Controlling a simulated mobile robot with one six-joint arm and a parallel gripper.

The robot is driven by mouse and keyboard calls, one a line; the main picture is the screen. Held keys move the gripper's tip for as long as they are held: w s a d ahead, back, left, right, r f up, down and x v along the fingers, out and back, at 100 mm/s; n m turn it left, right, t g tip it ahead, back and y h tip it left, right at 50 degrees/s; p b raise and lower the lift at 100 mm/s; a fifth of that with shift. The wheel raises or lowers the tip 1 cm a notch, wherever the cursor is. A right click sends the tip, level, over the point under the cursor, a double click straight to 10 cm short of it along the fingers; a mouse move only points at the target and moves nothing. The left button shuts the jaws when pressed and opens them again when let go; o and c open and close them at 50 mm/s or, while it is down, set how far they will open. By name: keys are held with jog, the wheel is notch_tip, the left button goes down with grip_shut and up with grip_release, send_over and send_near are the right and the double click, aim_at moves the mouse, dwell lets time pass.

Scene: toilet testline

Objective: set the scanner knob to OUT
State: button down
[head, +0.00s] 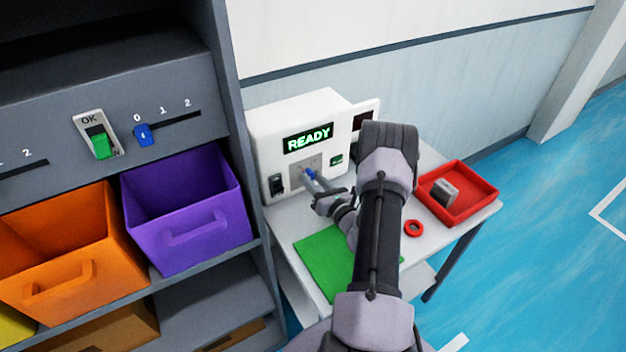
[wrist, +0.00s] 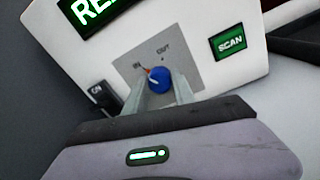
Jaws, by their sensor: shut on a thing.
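The scanner (head: 262,150) is a white box on the table, with a lit green READY display (head: 308,138). Its blue knob (wrist: 159,80) sits on a grey plate marked IN and OUT (wrist: 164,53). The knob's orange pointer is turned toward the IN label, at the upper left. My gripper (wrist: 158,92) is shut on the knob, one finger on each side; the fingers hide its lower sides. In the head view my gripper (head: 314,184) reaches the scanner front from the right, and the knob is small and partly covered there.
A green SCAN button (wrist: 231,42) is right of the knob, and a dark ON switch (wrist: 98,91) is at its lower left. A green mat (head: 322,258), a red ring (head: 413,228) and a red tray (head: 481,195) with a grey block are on the table. A shelf with bins (head: 190,245) stands left.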

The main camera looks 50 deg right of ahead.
jog(key=m+p, duration=0.1)
jog(key=m, duration=0.5)
jog(key=shift+m, duration=0.3)
jog(key=m+p, duration=0.1)
jog(key=m, duration=0.2)
jog(key=shift+m, duration=0.3)
jog(key=shift+f+m+h+p, duration=0.1)
jog(key=shift+m+h+p, duration=0.25)
jog(key=shift+m, duration=1.55)
jog(key=c, duration=1)
grip_release()
jog(key=shift+c, duration=0.2)
